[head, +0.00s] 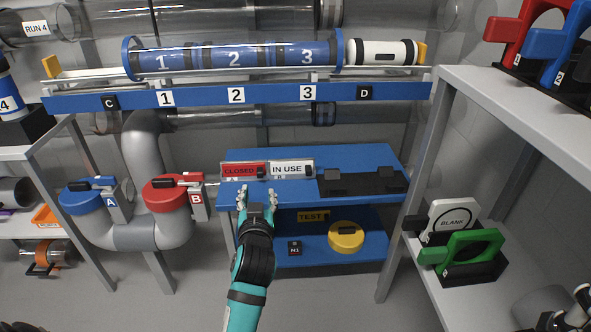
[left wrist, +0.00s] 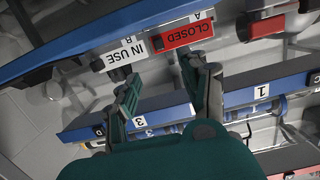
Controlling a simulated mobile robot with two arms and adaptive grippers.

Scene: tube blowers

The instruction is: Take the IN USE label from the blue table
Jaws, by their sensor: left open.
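The white IN USE label (head: 291,169) stands upright at the front left of the blue table (head: 350,157), just right of the red CLOSED label (head: 243,170). My left gripper (head: 257,193) is open and empty, in front of and below the labels, its fingers pointing towards them. In the left wrist view the IN USE label (left wrist: 125,52) and the CLOSED label (left wrist: 188,36) appear upside down beyond the spread fingers (left wrist: 163,68). No contact with either label shows. Part of what looks like my right gripper (head: 575,308) shows at the lower right corner; its jaws are unclear.
Dark holders (head: 345,182) sit right of the labels on the table. A lower blue shelf holds a yellow round part (head: 345,237). A blue numbered rail (head: 270,94) runs above. Red-capped pipe B (head: 165,195) stands left. A grey shelf (head: 440,285) is at right.

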